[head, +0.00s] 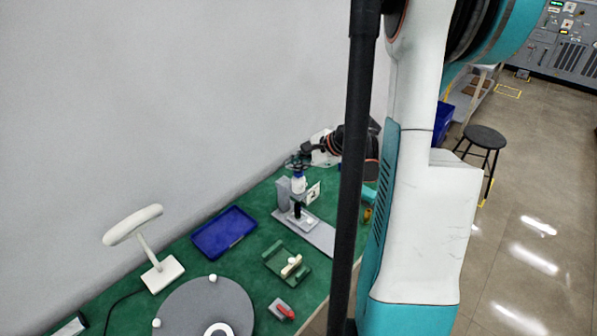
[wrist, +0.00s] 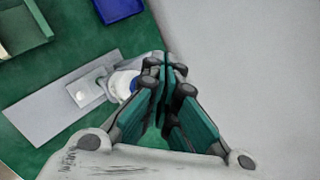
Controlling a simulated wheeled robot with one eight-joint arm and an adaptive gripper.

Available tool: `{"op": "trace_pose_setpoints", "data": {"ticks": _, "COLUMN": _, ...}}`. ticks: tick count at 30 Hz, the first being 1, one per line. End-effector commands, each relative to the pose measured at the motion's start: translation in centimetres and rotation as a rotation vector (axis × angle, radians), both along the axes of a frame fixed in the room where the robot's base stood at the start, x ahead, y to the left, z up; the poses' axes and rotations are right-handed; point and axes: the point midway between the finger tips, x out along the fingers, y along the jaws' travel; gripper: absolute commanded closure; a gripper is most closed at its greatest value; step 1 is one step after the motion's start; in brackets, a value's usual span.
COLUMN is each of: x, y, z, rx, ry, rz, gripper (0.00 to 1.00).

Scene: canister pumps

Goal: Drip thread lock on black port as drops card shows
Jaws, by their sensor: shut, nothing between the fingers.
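A white bottle with a blue part (head: 298,183), which looks like the thread lock, is held at a grey stand (head: 283,194) on the green bench. A black upright piece (head: 297,209), probably the black port, stands below it on a light block. A small white card with dark marks (head: 314,193) is beside the bottle; its marks are too small to read. My gripper (head: 296,163) is just above the bottle, shut and empty. In the wrist view my gripper (wrist: 165,72) is shut beside the bottle (wrist: 124,84), partly hiding it. I cannot tell whether they touch.
A long grey plate (head: 320,237) runs from the stand. A green tray with a pale piece (head: 273,264), a blue tray (head: 205,240), a red-handled item (head: 285,312), a grey round table (head: 178,306) and a white lamp (head: 163,273) are nearby. The wall is close behind.

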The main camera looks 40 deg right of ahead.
Motion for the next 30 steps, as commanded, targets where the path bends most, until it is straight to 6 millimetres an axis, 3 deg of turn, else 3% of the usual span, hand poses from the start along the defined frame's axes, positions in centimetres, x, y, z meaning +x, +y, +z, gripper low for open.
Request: {"op": "trace_pose_setpoints", "data": {"ticks": 30, "x": 0.0, "y": -0.01, "z": -0.84, "rx": 0.0, "ry": 0.0, "rz": 0.0, "gripper": 1.0}}
